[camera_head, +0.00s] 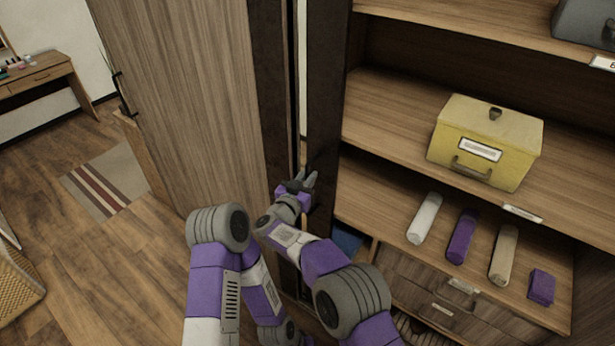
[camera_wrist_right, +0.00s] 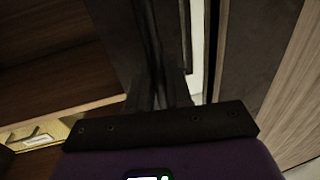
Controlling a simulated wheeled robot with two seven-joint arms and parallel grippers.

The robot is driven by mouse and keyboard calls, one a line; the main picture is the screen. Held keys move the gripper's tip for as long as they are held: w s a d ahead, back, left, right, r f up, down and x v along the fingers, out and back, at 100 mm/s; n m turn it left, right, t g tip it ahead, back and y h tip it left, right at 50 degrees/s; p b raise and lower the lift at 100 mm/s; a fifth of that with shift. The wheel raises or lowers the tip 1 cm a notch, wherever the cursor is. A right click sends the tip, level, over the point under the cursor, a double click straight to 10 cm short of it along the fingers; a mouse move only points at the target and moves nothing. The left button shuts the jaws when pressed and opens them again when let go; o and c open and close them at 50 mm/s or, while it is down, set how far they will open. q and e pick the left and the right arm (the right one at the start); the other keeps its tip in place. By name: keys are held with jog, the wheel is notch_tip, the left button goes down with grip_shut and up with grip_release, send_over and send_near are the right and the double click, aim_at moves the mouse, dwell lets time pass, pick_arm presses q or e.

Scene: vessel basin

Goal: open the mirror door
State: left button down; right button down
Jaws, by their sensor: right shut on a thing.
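The mirror door appears as a tall, dark-framed panel (camera_head: 328,85), seen nearly edge-on beside the open shelves. A thin bright strip lies along its left side. My right gripper (camera_head: 306,180) is at its lower part and is shut on the dark door edge. In the right wrist view, the dark fingers (camera_wrist_right: 172,92) blend into the dark upright edge, so the exact contact is hard to see. My left arm is bent at the lower middle of the head view, and its gripper does not show.
A wooden door (camera_head: 180,100) with a dark handle stands left. Shelves at right hold a yellow box (camera_head: 486,142), several rolled towels and a folded purple cloth (camera_head: 541,287). A striped rug (camera_head: 106,182) lies on open floor at left.

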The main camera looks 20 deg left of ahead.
jog(key=shift+d, duration=0.15)
jog(key=c, duration=1.2)
grip_release()
jog(key=shift+w, duration=0.15)
jog(key=shift+r, duration=0.15)
notch_tip(320, 180, up, 10)
jog(key=shift+f+p, duration=0.15)
jog(key=shift+p, duration=0.5)
